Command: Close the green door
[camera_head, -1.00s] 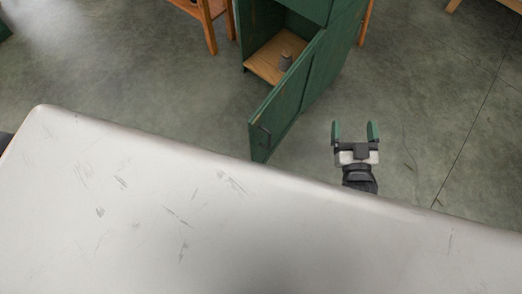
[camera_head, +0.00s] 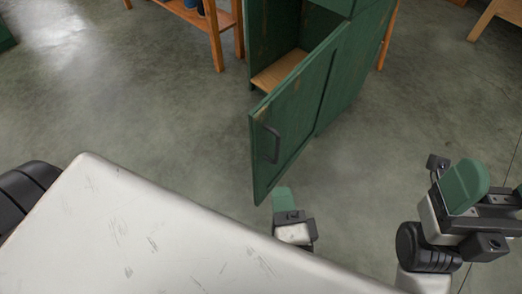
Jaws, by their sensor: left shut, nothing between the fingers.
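The green door (camera_head: 290,130) stands open on the green cabinet (camera_head: 362,62) and swings out toward me. Its dark handle (camera_head: 270,144) is on the face turned to me, near the free edge. Behind it part of the wooden cabinet floor (camera_head: 280,71) shows. My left gripper (camera_head: 284,197) is shut and empty, just below the door's lower free corner in the picture. I cannot tell whether it touches the door. My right gripper (camera_head: 494,188) is at the right edge, partly cut off, with its green fingers apart, away from the door.
My pale, scratched body top fills the lower left. A wooden stand (camera_head: 214,24) is at the top left of the cabinet. Another wooden piece (camera_head: 494,16) is at the top right. The grey floor around the door is clear.

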